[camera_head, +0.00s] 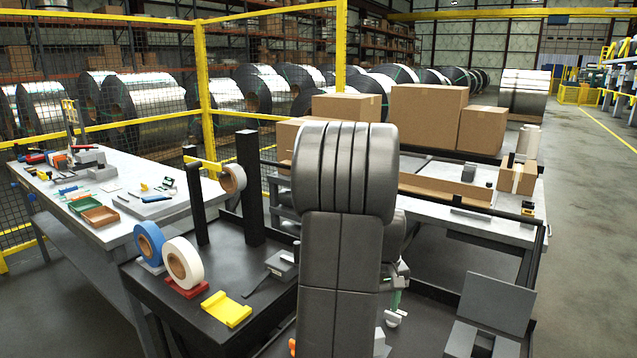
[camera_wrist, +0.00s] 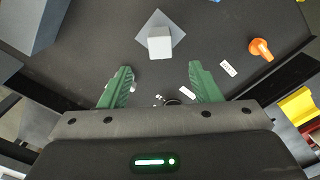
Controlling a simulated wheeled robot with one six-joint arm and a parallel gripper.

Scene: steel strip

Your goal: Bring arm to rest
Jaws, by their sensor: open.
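My arm (camera_head: 342,235) stands upright in the middle of the head view and covers part of the dark work surface behind it. My gripper shows in the wrist view (camera_wrist: 159,68), with two green fingers spread wide apart and nothing between them. In the head view it is mostly hidden behind the arm; only a green finger shows at the arm's right side. In the wrist view the fingers point over a dark surface, toward a light grey block (camera_wrist: 160,42) on a grey square plate (camera_wrist: 152,21).
A dark bench at front left holds a blue tape roll (camera_head: 149,243), a white tape roll (camera_head: 184,262) and a yellow piece (camera_head: 226,309). Cardboard boxes (camera_head: 428,115) stand on the table behind. An orange piece (camera_wrist: 261,49) lies right of the fingers. The floor at right is clear.

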